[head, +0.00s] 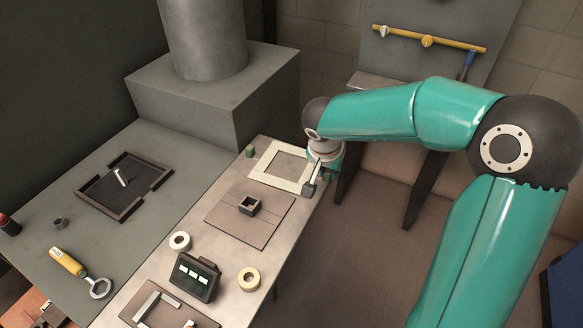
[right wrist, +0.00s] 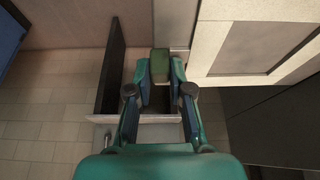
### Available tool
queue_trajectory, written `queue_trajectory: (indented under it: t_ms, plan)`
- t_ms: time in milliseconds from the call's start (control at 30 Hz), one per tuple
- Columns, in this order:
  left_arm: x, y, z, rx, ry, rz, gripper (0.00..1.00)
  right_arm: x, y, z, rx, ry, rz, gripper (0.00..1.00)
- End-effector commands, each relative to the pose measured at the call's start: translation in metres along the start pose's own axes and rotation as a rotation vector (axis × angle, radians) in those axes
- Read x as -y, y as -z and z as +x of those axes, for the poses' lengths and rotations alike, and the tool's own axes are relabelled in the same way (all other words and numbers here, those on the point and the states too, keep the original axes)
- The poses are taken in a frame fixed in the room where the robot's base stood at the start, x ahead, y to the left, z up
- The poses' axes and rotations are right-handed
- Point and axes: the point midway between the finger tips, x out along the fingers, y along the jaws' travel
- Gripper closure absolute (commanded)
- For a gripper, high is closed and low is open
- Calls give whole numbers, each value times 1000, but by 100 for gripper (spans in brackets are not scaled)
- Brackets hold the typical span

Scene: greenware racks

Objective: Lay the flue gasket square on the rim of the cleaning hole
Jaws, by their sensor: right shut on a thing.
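The flue gasket is a cream square frame (head: 263,176) on the pale bench in the head view, with a green grip block (head: 249,151) at its far left corner. In the right wrist view the gasket (right wrist: 213,50) fills the upper right. My right gripper (head: 311,184) is at its right edge. In the wrist view, its fingers are shut on a second green block (right wrist: 160,62) beside the gasket. The dark raised square frame (head: 108,213) on the grey surface at left looks like the cleaning hole's rim; it has gaps in its sides. My left gripper is out of view.
A small white piece (head: 122,177) lies inside the dark frame. A brown board (head: 225,218) with a small dark box (head: 249,205) lies before the gasket. A grey block (head: 215,100) with a thick pipe stands behind. A dark display (head: 195,277) and rings are nearer.

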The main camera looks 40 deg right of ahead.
Motion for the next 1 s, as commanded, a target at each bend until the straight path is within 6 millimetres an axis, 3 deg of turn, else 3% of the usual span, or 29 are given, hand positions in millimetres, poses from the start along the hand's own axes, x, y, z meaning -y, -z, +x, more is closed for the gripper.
queue_trajectory:
  t_ms: [567,1000]
  plan:
    - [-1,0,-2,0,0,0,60,0,1,-3,-1,1,1,100]
    - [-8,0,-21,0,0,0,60,0,14,-33,-2,2,0,100]
